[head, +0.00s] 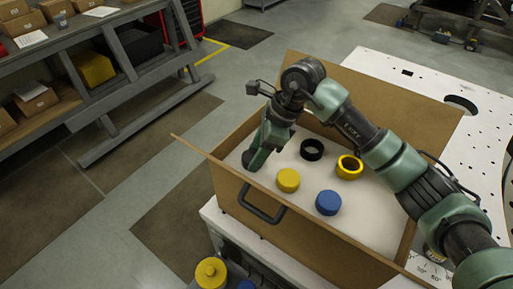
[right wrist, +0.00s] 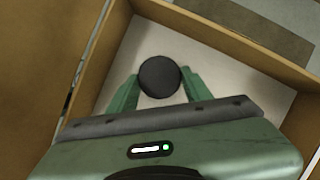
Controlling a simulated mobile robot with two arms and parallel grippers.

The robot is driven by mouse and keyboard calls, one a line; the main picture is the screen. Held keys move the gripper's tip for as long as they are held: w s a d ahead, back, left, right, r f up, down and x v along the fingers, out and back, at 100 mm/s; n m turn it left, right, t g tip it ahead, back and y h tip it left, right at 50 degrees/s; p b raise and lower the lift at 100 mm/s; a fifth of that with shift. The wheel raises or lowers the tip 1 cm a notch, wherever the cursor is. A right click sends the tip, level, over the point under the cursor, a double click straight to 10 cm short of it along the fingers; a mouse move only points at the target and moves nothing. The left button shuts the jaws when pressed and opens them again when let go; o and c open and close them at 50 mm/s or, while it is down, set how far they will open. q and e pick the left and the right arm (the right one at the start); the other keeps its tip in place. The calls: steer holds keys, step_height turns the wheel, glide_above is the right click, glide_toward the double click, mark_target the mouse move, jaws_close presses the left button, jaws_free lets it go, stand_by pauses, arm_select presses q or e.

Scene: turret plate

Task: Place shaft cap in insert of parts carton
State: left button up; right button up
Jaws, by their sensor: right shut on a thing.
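The parts carton (head: 310,243) is an open cardboard box with a dark handle on its near wall. Its pale insert (head: 375,218) holds a yellow cap (head: 288,180), a blue cap (head: 328,203), a black ring-shaped part (head: 312,149) and a yellow ring-shaped part (head: 349,167). My right gripper (head: 257,155) points down over the left part of the insert. In the right wrist view it is shut on a dark round cap (right wrist: 160,77), with a finger on each side. The head view hides this cap behind the gripper. I cannot tell whether it touches the insert. My left gripper is not in view.
A perforated white table (head: 440,88) lies behind and right of the carton. A yellow knobbed part (head: 211,272) and blue parts sit below the carton's near side. A shelf rack (head: 140,75) with boxes stands at the left, with open floor between.

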steer(key=shift+f+b, duration=0.2)
steer(key=shift+b, duration=0.1)
steer(key=o, duration=1.3)
steer(key=shift+r, duration=0.1)
steer(key=shift+r+p, duration=0.15)
steer(key=shift+p, duration=0.15)
steer(key=shift+d+r+b, duration=0.1)
steer(key=shift+r+b, duration=0.05)
steer(key=shift+b, duration=0.25)
steer(key=shift+b+v, duration=2.7)
steer(key=shift+v, duration=3.1)
